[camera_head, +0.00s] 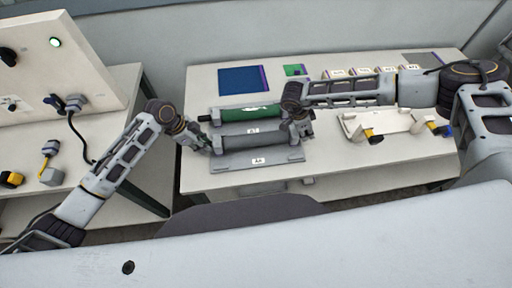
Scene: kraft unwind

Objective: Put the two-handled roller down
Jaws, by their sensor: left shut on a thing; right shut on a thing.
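A grey tray (235,164) with a white label shows just in front of and below the roller. I cannot tell whether the roller touches it.
A green roller (236,115) lies just behind. A blue sheet (244,80) and a green sheet (295,70) lie at the back. A white holder with yellow-and-black parts (390,122) stands to the right. The white table (345,180) is bare at its front right.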

